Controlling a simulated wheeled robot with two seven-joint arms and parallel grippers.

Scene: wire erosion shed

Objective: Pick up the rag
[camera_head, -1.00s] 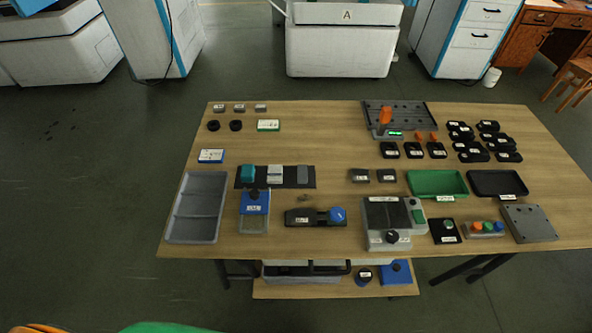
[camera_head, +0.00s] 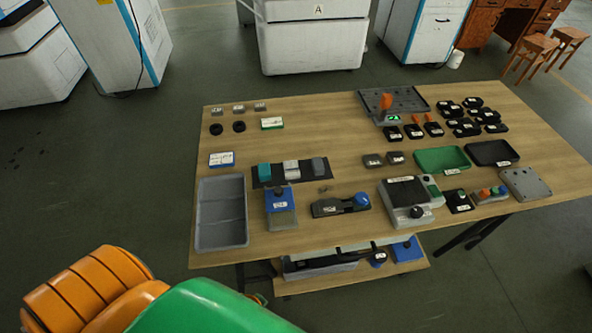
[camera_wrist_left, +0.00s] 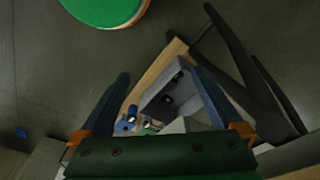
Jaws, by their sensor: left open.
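No item in view can be named as the rag with certainty. A teal piece (camera_head: 264,171) lies on a dark mat beside a white piece (camera_head: 291,168) and a grey piece (camera_head: 319,165). I cannot tell whether any of them is cloth. My left arm shows at the bottom left of the head view, in front of the table. My left gripper (camera_wrist_left: 157,72) is open in the left wrist view, with nothing between its fingers. Part of the table with a grey device shows beyond it. My right gripper is not in view.
The wooden table (camera_head: 300,236) carries a grey tray (camera_head: 222,240), a blue-topped container (camera_head: 281,201), a grey device with a knob (camera_head: 408,200), a green tray (camera_head: 441,160) and several black parts. A lower shelf (camera_head: 300,286) holds more items. Floor left of the table is clear.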

